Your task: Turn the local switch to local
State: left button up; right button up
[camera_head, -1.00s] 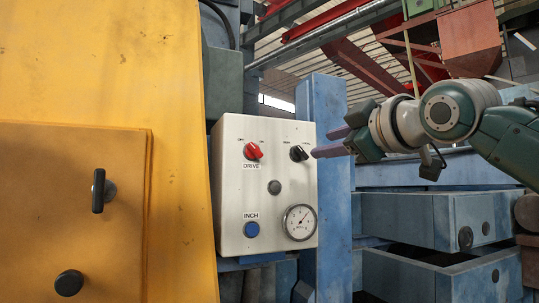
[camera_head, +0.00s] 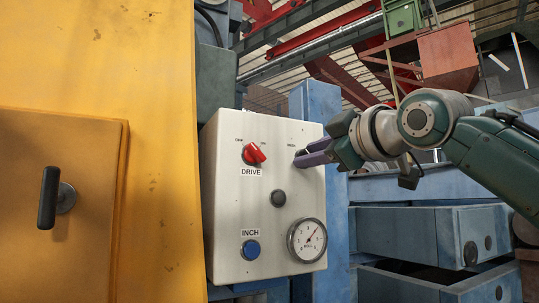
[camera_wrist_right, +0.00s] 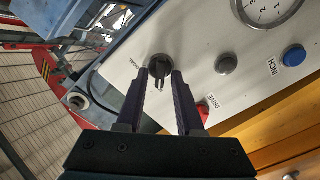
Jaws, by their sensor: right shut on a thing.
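A white control panel (camera_head: 225,215) stands at the middle of the head view. The black rotary switch at its upper right is mostly hidden there by my right gripper (camera_head: 300,158). In the right wrist view the black switch knob (camera_wrist_right: 161,66) sits between the two purple fingers of my right gripper (camera_wrist_right: 160,76). The fingers are shut on the knob, one on each side, at the panel face. My left gripper is in neither view.
The panel also bears a red DRIVE switch (camera_head: 254,153), a dark round button (camera_head: 278,198), a blue INCH button (camera_head: 251,249) and a dial gauge (camera_head: 307,240). A yellow cabinet (camera_head: 160,120) stands left. Blue metal boxes (camera_head: 405,232) stand at right.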

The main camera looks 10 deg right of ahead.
grip_shut()
jog(key=shift+m, duration=0.4)
jog(key=m, duration=0.5)
jog(key=m+p, duration=0.1)
jog(key=m, duration=0.5)
jog(key=m+p, duration=0.1)
jog(key=m, duration=0.5)
jog(key=shift+w+d+f, duration=0.15)
jog(key=shift+w+d, duration=0.05)
jog(key=shift+d, duration=0.2)
jog(key=shift+p, duration=0.3)
jog(key=shift+o, duration=1.1)
grip_release()
